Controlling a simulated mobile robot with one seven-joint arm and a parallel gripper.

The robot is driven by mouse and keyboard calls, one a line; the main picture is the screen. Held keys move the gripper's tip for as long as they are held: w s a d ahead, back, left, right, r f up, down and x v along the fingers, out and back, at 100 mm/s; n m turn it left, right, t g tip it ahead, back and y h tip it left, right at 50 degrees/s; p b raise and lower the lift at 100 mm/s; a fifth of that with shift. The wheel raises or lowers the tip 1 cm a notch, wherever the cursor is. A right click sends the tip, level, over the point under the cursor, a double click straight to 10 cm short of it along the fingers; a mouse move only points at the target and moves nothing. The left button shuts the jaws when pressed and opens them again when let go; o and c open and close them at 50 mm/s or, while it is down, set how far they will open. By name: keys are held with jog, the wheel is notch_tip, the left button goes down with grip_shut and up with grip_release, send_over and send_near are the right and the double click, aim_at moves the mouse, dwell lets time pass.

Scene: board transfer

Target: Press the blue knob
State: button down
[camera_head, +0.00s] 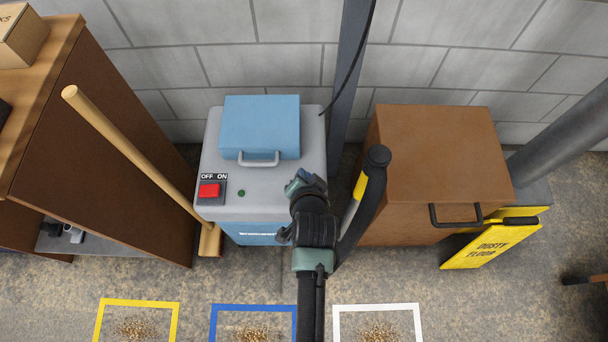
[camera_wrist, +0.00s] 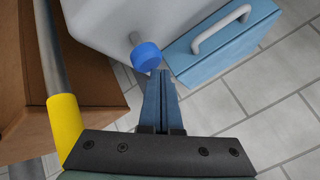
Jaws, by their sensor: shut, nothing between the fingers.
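The blue knob (camera_wrist: 146,56) sticks out on a short stem from the grey top of the machine (camera_wrist: 105,22) in the wrist view. My gripper (camera_wrist: 162,74) is shut and empty, its fingertips just below and right of the knob in that view. I cannot tell whether they touch it. In the head view my gripper (camera_head: 293,184) is over the right part of the grey-topped machine (camera_head: 245,184). I cannot make out the knob in that view; my arm covers that area.
A blue lidded box (camera_head: 260,126) sits on the machine, with a red switch (camera_head: 209,190) at its front left. A dark post (camera_head: 350,75) stands behind. A brown cabinet (camera_head: 437,150) and a yellow floor sign (camera_head: 490,245) are on the right. A wooden pole (camera_head: 130,150) leans left.

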jog(key=shift+s+f+b, duration=0.1)
jog(key=shift+f+b, duration=0.65)
jog(key=shift+f, duration=0.7)
dwell(1.2)
jog(key=shift+r, duration=0.15)
jog(key=shift+r+p, duration=1.65)
jog(key=shift+p, duration=0.25)
jog(key=shift+r, duration=0.1)
notch_tip(320, 180, up, 5)
jog(key=p, duration=0.5)
